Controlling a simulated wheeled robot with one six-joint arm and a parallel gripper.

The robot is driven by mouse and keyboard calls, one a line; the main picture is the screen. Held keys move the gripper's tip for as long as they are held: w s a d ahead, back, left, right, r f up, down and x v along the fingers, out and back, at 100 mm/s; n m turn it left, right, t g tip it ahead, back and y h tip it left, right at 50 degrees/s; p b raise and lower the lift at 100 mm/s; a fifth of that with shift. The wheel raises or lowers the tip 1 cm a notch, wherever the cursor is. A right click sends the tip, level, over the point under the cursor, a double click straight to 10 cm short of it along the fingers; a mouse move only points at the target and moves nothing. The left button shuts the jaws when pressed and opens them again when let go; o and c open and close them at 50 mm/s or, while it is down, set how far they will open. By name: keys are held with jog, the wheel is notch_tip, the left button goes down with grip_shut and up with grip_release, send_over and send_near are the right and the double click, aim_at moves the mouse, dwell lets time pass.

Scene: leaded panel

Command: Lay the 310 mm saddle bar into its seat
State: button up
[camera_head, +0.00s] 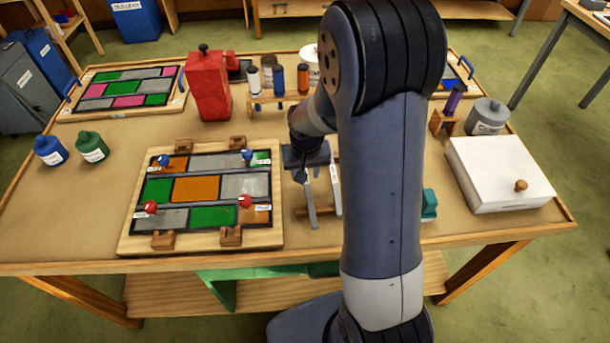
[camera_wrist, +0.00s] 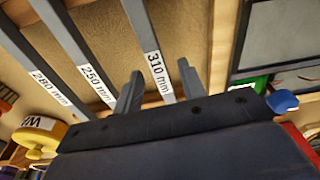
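The 310 mm saddle bar (camera_wrist: 154,63) is a grey strip with a white label in the wrist view. My gripper (camera_wrist: 160,70) is open, with one finger on each side of this bar and gaps visible; I cannot tell its height above the bar. In the head view, my gripper (camera_head: 308,172) is over the bars right of the leaded panel (camera_head: 195,188). The panel lies on a wooden board, with green, orange and grey panes and red and blue knobs. The bar's seat cannot be made out. My arm hides part of the bars.
Bars marked 250 mm (camera_wrist: 83,58) and 280 mm (camera_wrist: 38,75) lie beside the 310 mm bar. A white box (camera_head: 497,175) stands at the right. A red container (camera_head: 208,88) and a bottle rack (camera_head: 278,100) stand behind. The left front tabletop is clear.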

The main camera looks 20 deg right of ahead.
grip_shut()
jog(key=shift+w+r, duration=0.1)
jog(key=shift+r, duration=0.05)
dwell(0.5)
